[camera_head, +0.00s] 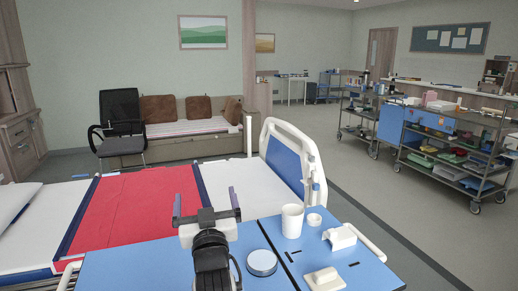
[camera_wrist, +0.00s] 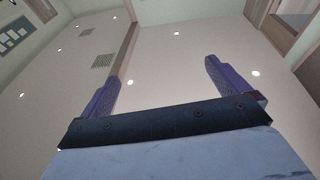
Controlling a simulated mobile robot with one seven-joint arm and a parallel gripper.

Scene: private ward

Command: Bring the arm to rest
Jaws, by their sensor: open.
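My gripper (camera_head: 206,203) is in the middle of the lower head view, raised above the near edge of the bed and the blue table top. Its two fingers stand wide apart with nothing between them. In the wrist view my gripper (camera_wrist: 163,84) shows both purple fingers spread and empty. The wrist camera looks up at a pale ceiling (camera_wrist: 170,65) with small round lights. My arm rises from the bottom of the head view, over the blue table top (camera_head: 130,265).
On the blue table stand a white cup (camera_head: 292,221), a smaller cup (camera_head: 314,219), a round lidded container (camera_head: 262,263) and white pieces (camera_head: 325,279). The bed with a red cover (camera_head: 125,210) lies behind. Loaded carts (camera_head: 450,150) stand right; floor (camera_head: 385,195) between is clear.

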